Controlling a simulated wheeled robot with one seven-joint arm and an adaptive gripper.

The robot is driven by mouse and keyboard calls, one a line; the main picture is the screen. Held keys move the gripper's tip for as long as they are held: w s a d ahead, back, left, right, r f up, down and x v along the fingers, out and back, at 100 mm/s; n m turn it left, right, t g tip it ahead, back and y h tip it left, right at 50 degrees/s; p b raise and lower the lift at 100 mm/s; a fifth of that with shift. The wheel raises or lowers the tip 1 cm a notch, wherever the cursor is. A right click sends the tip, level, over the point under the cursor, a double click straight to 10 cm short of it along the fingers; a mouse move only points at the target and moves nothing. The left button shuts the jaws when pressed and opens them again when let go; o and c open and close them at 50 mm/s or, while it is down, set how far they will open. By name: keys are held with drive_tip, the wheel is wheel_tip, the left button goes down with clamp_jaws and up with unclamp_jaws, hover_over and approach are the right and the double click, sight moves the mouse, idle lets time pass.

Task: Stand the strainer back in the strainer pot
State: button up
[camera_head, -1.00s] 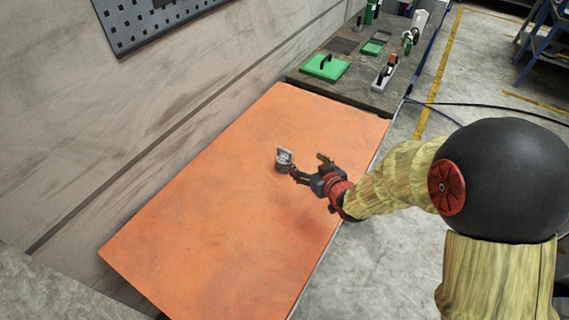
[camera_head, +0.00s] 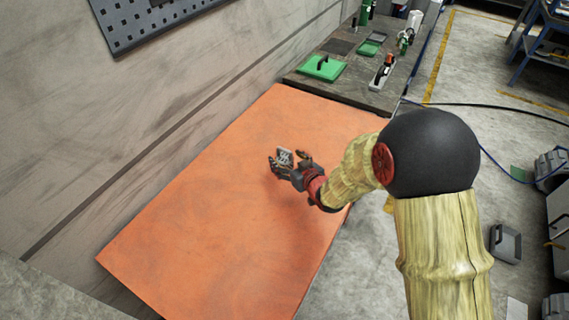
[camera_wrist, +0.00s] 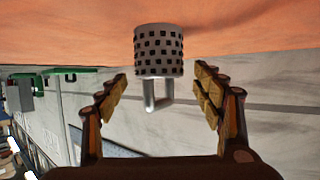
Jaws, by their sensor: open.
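The strainer (camera_wrist: 158,51) is a pale grey cylinder with dark square holes and a U-shaped metal handle (camera_wrist: 158,94). In the wrist view the picture is upside down, with the orange table at the top and the handle pointing down the picture. In the head view the strainer (camera_head: 284,157) is small, at the middle of the orange table. My gripper (camera_wrist: 161,76) is open, its fingers left and right of the strainer in the wrist view, with gaps visible. It also shows in the head view (camera_head: 288,160). I cannot make out the strainer pot.
The orange table (camera_head: 220,210) is otherwise clear. A dark bench (camera_head: 345,80) adjoins its far end, with a green lidded box (camera_head: 322,67), a tool on a grey base (camera_head: 383,71) and green items. A wall with a pegboard (camera_head: 150,20) runs along the left.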

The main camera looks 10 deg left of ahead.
drive_tip(key=c, duration=1.2)
drive_tip(key=shift+r, duration=0.1)
drive_tip(key=shift+c, duration=1.1)
drive_tip(key=shift+r, duration=0.1)
